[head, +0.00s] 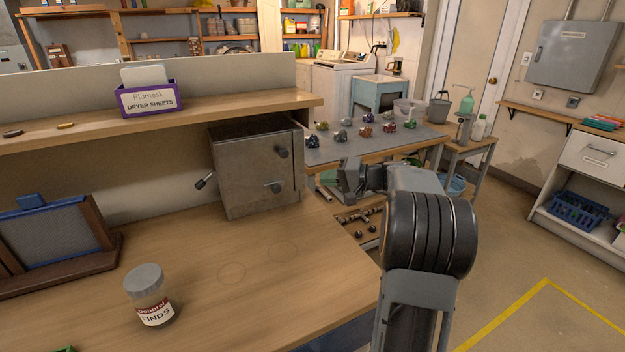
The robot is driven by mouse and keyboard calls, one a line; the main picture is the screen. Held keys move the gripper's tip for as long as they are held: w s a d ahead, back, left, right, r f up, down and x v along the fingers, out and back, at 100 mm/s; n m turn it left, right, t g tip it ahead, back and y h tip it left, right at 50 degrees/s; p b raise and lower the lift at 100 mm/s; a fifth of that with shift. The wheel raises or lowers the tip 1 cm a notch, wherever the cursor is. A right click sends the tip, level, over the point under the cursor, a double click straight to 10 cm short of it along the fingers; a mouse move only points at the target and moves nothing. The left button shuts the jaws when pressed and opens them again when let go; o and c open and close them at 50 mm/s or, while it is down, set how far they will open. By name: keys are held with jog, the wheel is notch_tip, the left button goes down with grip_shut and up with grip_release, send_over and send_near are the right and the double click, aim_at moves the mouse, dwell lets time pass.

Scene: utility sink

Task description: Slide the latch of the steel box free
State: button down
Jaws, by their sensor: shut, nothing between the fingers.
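The steel box (232,172) is a grey metal cube at the back right of the wooden bench, under the end of the raised shelf. Its door side shows two dark knob-like fittings, an upper one (281,151) and a lower one (273,187). A small lever with a dark end (204,181) sticks out on its left side. Which fitting is the latch I cannot tell for sure. The door looks closed. My gripper (346,186) is to the right of the box, apart from it, small in view. It is shut and empty; my arm partly hides it.
A jar (150,297) stands at the bench's front left, near a dark wooden frame (55,245). A purple dryer-sheet box (149,98) sits on the shelf. A grey-topped table (325,150) with several small objects stands behind my gripper. The bench before the box is clear.

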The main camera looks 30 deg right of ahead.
jog(key=shift+v, duration=1.05)
